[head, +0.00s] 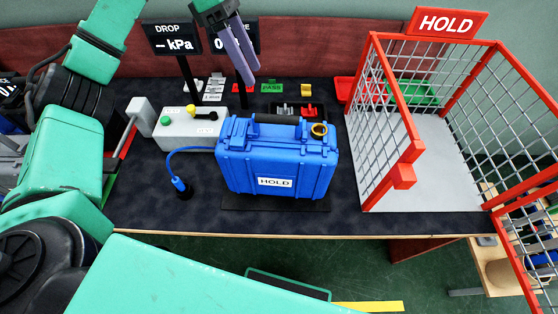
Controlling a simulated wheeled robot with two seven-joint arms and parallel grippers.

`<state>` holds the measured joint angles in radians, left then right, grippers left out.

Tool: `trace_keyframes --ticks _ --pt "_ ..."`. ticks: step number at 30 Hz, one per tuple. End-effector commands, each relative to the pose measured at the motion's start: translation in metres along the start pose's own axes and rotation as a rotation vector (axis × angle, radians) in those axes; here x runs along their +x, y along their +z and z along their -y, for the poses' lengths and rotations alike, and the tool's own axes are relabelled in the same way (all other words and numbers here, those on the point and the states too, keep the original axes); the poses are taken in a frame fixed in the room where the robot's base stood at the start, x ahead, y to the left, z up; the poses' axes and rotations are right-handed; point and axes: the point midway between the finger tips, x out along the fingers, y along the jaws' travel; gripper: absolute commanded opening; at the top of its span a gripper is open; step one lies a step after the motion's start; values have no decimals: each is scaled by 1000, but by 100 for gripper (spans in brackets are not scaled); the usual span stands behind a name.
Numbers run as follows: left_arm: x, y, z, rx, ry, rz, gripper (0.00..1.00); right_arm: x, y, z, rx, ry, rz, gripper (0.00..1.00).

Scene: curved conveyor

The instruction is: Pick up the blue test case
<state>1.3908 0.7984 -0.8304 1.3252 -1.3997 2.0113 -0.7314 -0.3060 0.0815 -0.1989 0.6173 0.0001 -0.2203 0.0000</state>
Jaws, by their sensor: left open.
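The blue test case (300,168) stands upright on a dark pad (275,203) near the front edge of the bench. It has a black handle on top, a brass-coloured ring (319,130) at its top right and a white HOLD label on its front. My left gripper (250,76) is at the top of the head view, above the case's handle in the picture and apart from it. Its purple-grey fingers point down, open and empty. My right gripper is not in view.
A red mesh HOLD cage (408,150) stands right. Displays, small signs and trays line the back.

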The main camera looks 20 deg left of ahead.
Motion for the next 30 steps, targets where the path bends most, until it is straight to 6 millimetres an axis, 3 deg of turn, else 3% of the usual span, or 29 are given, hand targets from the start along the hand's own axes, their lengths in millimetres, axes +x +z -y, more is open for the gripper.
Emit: trace_keyframes --ticks 3,6,14,18,26,30 --pt "35 -1 0 2 -8 0 61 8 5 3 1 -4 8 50" --pt "55 1 1 -2 -6 -1 61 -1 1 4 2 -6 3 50" --pt "92 3 2 -2 -5 0 61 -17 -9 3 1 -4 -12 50" --pt "120 4 2 -1 -5 1 61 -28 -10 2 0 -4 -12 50" --pt "130 3 0 -1 0 1 61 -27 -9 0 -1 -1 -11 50" --pt "130 3 0 -1 -1 1 11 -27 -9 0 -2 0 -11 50"
